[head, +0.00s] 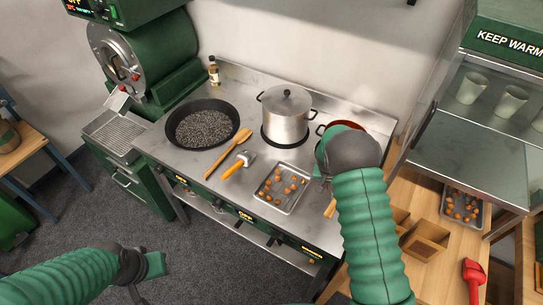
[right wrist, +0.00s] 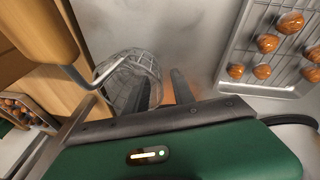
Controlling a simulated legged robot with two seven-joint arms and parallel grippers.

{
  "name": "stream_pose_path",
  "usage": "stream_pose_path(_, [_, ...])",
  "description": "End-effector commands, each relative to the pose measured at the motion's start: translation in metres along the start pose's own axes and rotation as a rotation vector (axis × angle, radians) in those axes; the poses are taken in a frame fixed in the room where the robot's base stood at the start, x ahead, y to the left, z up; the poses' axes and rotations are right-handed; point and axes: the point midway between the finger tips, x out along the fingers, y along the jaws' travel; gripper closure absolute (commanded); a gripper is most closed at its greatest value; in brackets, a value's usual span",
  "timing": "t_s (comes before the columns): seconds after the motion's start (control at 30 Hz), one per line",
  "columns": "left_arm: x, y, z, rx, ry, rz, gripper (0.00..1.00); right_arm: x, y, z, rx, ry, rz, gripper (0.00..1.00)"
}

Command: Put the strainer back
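The strainer shows in the right wrist view as a round wire-mesh bowl (right wrist: 128,66) with a bent metal rod. The rod runs to a thick wooden handle (right wrist: 42,30) at the upper left, close to the camera. In the head view only a short piece of wooden handle (head: 330,208) shows beside my right arm. My right gripper (right wrist: 165,85) has its two dark fingers a small gap apart at the mesh bowl. I cannot tell whether they hold it. My left gripper (head: 150,268) is low at the left, away from the stove, its fingers unclear.
A tray of chestnuts (head: 261,196) lies on the stove. A dark pan (head: 234,113), a lidded pot (head: 287,122) and an orange-rimmed pan (head: 345,125) stand behind. A wooden spoon (head: 228,152) lies left of the tray. Wooden boxes (head: 425,240) and a red scoop (head: 474,275) are at right.

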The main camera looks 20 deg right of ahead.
Motion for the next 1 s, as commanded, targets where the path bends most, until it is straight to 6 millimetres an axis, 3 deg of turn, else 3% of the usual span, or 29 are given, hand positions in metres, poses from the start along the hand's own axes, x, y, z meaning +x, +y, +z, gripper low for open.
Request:
stream_pose_path(0.5, [0.022,0.000,0.005,0.000,0.000,0.000,0.64,-0.135,-0.001,-0.001,-0.001,0.004,-0.004,0.70])
stream_pose_path(0.67, [0.023,0.000,0.005,0.000,0.000,0.000,0.64,-0.154,-0.001,-0.001,0.000,0.002,-0.002,0.70])
stream_pose_path(0.87, [0.023,0.000,0.005,0.000,0.000,0.000,0.64,-0.159,-0.001,0.002,-0.007,-0.002,-0.007,0.70])
stream_pose_path(0.97, [0.024,0.000,0.006,0.000,0.000,0.000,0.64,-0.166,-0.007,0.029,-0.065,-0.010,-0.060,0.70])
stream_pose_path(1.0, [0.025,0.000,0.006,0.000,0.000,0.000,0.64,-0.170,-0.011,0.049,-0.111,-0.012,-0.095,0.70])
